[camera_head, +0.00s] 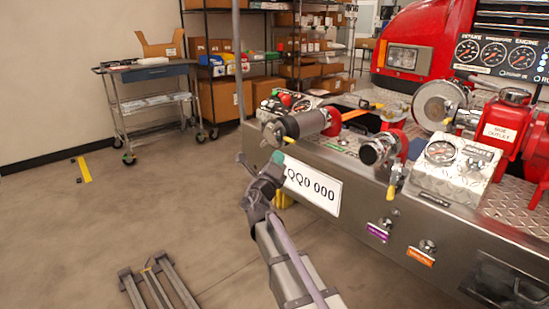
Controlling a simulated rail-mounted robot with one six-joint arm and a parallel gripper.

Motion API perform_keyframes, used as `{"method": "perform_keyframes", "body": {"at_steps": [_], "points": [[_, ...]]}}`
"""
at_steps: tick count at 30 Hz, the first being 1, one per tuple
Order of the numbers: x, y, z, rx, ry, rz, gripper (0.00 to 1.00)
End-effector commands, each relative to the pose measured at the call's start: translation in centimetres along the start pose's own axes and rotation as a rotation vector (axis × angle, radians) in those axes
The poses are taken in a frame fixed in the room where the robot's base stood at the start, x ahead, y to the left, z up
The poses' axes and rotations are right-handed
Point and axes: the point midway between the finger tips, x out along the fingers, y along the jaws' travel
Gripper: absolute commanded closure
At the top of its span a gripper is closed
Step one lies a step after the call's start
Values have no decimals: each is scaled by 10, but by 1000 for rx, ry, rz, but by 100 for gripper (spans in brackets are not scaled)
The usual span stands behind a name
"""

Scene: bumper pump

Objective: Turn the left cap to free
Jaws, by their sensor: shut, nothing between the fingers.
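The left cap (293,126) is a grey, dark-ended cylinder on a red fitting (331,119) at the left end of the truck's bumper. It points out toward the left. A second, shorter metal cap (374,151) sits on another red fitting to its right. My gripper (277,159) is in front of the bumper, below the left cap and left of the licence plate. It is shut, with a small teal part showing at its tip. It appears apart from the cap, though the depth gap is hard to judge.
The licence plate (313,186) and steel bumper (350,215) stand close to the right of my arm. Gauge boxes (457,172) sit on the bumper deck. A tool cart (150,98) and shelving (285,50) are behind. The floor at left is mostly clear.

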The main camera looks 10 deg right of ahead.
Motion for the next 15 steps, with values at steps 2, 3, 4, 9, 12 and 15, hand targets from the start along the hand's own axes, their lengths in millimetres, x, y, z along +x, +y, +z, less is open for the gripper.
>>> {"method": "perform_keyframes", "body": {"at_steps": [2, 3, 4, 9, 12, 15], "points": [[21, -2, 3, -2, 2, -2, 100], [30, -2, 3, -2, 1, -1, 100], [37, -2, 4, -1, 1, -1, 100], [74, -3, 6, 0, 1, 0, 100], [85, -4, 21, 1, 0, 0, 100], [92, -2, 28, 1, 1, 0, 100]]}}
